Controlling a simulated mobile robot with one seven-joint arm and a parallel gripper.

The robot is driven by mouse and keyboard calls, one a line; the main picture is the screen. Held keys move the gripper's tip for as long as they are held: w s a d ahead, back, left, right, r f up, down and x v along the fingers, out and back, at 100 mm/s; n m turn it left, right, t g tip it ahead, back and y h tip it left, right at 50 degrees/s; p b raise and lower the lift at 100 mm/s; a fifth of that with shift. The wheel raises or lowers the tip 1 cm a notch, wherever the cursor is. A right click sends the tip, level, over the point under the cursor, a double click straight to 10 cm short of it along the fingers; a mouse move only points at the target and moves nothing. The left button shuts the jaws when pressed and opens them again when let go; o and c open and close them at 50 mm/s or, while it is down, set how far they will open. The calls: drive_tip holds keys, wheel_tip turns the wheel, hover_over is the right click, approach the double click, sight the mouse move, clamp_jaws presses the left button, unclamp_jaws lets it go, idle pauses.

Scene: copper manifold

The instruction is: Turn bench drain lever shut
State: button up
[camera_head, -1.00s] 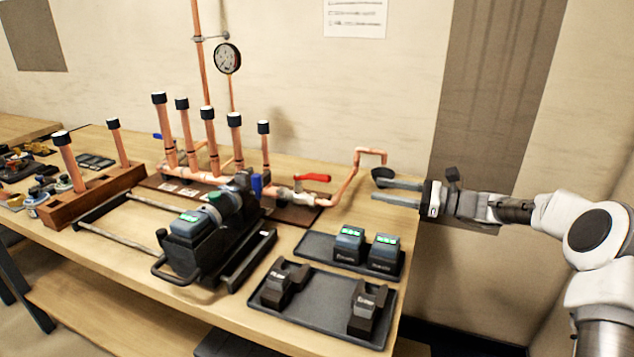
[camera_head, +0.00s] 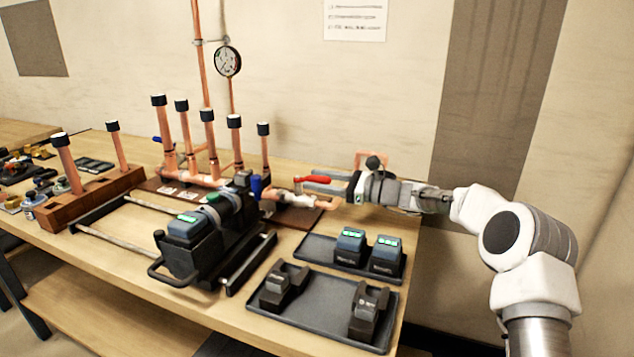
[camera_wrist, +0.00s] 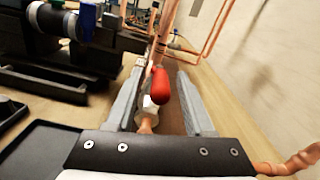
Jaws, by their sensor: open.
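The red drain lever (camera_head: 314,180) sits on a valve at the right end of the copper manifold (camera_head: 205,178), above the dark base board. In the wrist view the red lever (camera_wrist: 160,86) shows end-on between my two grey fingers, with the pale valve body (camera_wrist: 149,108) below it. My gripper (camera_head: 318,181) reaches in from the right, and its fingers are open on either side of the lever. In the wrist view my gripper (camera_wrist: 160,72) shows gaps on both sides of the lever; contact is not visible.
A black press tool (camera_head: 205,235) with rails stands left of the trays. A tray (camera_head: 325,305) with tool jaws and a smaller tray with two batteries (camera_head: 367,250) lie in front. A copper pipe loop (camera_head: 370,160) rises behind my gripper. A gauge (camera_head: 228,61) hangs on the wall.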

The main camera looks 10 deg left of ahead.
drive_tip(key=shift+a, duration=0.2)
clamp_jaws()
idle(1.4)
